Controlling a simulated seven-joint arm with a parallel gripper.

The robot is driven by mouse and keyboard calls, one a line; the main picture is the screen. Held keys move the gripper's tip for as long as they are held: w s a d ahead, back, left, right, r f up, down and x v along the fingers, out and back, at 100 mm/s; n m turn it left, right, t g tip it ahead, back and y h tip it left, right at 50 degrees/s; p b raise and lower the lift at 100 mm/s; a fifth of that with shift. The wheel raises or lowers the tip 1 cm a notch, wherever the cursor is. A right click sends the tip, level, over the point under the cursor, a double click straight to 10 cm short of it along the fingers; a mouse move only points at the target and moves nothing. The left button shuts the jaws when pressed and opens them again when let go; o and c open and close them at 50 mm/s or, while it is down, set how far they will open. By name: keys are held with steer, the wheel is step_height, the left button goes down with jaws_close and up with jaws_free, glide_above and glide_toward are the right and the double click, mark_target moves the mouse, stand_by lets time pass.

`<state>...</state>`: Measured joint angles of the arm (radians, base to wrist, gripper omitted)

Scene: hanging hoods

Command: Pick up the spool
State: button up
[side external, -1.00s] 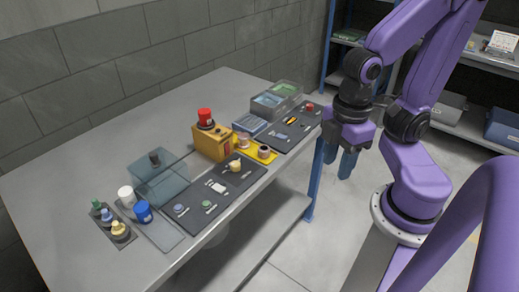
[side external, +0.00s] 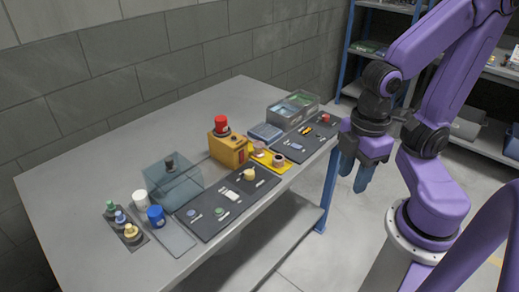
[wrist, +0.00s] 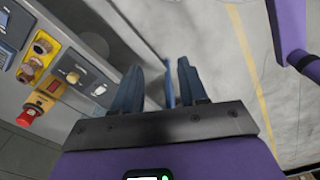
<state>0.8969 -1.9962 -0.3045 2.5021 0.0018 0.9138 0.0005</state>
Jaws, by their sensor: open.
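Two small brownish spool-like pieces sit on a yellow mat (side external: 267,163) near the table's front edge. The front piece (side external: 278,160) shows a dark centre; the other piece (side external: 259,149) is partly behind it. I cannot tell for sure which one is the spool. In the wrist view, the pieces show on the yellow mat (wrist: 22,77) at the far left. My gripper (side external: 356,177) is open and empty, pointing down off the table's right end, well apart from the pieces. Its two blue fingers (wrist: 158,90) show with a gap between them.
A yellow-orange box (side external: 228,151) with a red cylinder (side external: 221,124) stands beside the mat. A clear box (side external: 172,182) stands left. The table's back (side external: 120,140) is clear.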

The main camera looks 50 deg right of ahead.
steer(key=shift+o, duration=0.3)
steer(key=o, duration=0.6)
steer(key=shift+c, duration=0.2)
steer(key=shift+w, duration=0.1)
steer(key=w+a+r+m, duration=0.1)
steer(key=w+a+m, duration=0.2)
steer(key=w+m, duration=0.8)
steer(key=m, duration=2)
glide_above(259, 144)
step_height(259, 144, down, 18)
steer(key=shift+a+r, duration=0.15)
steer(key=shift+r, duration=0.05)
steer(key=shift+f, duration=2.85)
